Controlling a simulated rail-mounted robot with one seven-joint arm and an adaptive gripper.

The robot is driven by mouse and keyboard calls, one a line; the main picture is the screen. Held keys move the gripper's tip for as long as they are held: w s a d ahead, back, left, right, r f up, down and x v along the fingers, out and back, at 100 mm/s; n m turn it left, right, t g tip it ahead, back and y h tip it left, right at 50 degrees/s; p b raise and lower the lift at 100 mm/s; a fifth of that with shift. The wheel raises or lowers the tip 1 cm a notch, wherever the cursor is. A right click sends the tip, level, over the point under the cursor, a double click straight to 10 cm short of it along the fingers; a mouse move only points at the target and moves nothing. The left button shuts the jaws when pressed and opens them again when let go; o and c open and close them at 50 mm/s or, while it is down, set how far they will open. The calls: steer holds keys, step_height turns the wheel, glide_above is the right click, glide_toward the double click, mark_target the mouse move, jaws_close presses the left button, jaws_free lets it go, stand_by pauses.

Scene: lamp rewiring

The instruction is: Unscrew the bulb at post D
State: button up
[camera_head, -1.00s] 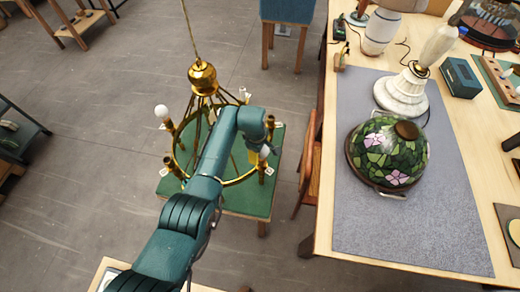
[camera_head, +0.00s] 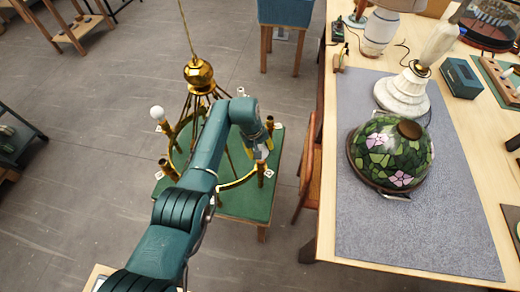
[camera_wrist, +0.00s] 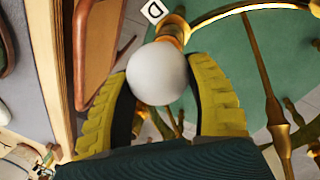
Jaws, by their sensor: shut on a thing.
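The brass chandelier (camera_head: 199,76) hangs from a cord over a low table, with socket posts around its ring. In the wrist view a round white bulb (camera_wrist: 158,73) sits at the brass post (camera_wrist: 174,30) beside a tag marked D (camera_wrist: 154,11). My gripper (camera_wrist: 162,78) has its yellow ribbed fingers on either side of the bulb and is shut on it. In the head view my gripper (camera_head: 261,150) is at the ring's right side, small and partly hidden by my wrist. Whether the bulb's base is still in the socket is not clear.
A second white bulb (camera_head: 157,112) stands on the ring's left side. The green-topped table (camera_head: 240,205) lies below the ring. A wooden chair (camera_head: 309,170) and the workbench with a grey mat (camera_head: 400,235) and stained-glass shade (camera_head: 390,152) stand to the right.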

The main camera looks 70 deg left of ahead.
steer(key=shift+r+n+p, duration=0.25)
steer(key=shift+n+p, duration=0.15)
steer(key=shift+p, duration=0.2)
steer(key=shift+d+r+n+y+p, duration=0.15)
steer(key=shift+n+y+p, duration=0.15)
steer(key=shift+n+p, duration=0.6)
steer(key=n+p, duration=0.1)
steer(key=n, duration=0.2)
steer(key=shift+s+y, duration=0.15)
steer(key=shift+y, duration=0.15)
steer(key=shift+f+n+g, duration=0.15)
steer(key=shift+f+n, duration=0.05)
steer(key=shift+n, duration=0.45)
steer(key=shift+f+n+g, duration=0.15)
steer(key=shift+f+n, duration=0.05)
steer(key=shift+n, duration=0.45)
steer(key=shift+d+r+n+y+p, duration=0.1)
steer(key=shift+n+y+p, duration=0.2)
steer(key=shift+n+p, duration=0.55)
steer(key=n+g+b, duration=0.1)
steer(key=n, duration=0.5)
steer(key=shift+s+d, duration=0.15)
